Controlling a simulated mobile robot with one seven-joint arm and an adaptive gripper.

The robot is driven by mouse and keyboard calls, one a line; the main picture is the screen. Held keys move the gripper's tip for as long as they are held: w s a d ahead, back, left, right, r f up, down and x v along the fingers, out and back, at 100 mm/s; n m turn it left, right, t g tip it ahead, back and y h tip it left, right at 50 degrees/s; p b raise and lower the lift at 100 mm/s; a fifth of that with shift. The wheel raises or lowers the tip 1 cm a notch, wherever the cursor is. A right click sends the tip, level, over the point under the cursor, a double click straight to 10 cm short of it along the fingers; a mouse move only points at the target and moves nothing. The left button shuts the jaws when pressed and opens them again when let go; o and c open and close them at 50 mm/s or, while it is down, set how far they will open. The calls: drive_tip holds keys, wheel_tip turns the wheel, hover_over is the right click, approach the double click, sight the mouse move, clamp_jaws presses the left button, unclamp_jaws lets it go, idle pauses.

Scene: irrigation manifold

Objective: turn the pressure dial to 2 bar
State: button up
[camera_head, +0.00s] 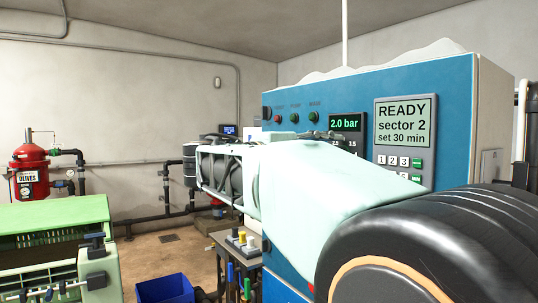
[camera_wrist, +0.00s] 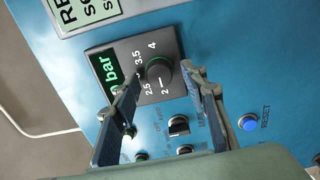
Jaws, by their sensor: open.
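The pressure dial is a round black knob (camera_wrist: 158,72) on a dark scale plate in the wrist view, with marks 2, 2.5, 3.5 and 4 readable around it. A short white line shows at the knob near the 2. The green readout (camera_head: 344,124) above it reads 2.0 bar in the head view; in the wrist view only "bar" and part of a digit show. My gripper (camera_wrist: 163,76) is open, one finger on each side of the knob, with visible gaps. I cannot tell how far the fingertips are from the panel. In the head view my arm hides the knob.
The blue cabinet (camera_head: 420,75) carries a screen (camera_head: 405,122) reading READY, sector 2, set 30 min. Near my fingers are a black selector switch (camera_wrist: 179,126) and a blue RESET button (camera_wrist: 248,122). A green machine (camera_head: 60,225) and red tank (camera_head: 30,172) stand left.

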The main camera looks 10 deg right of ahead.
drive_tip(key=v, duration=1.2)
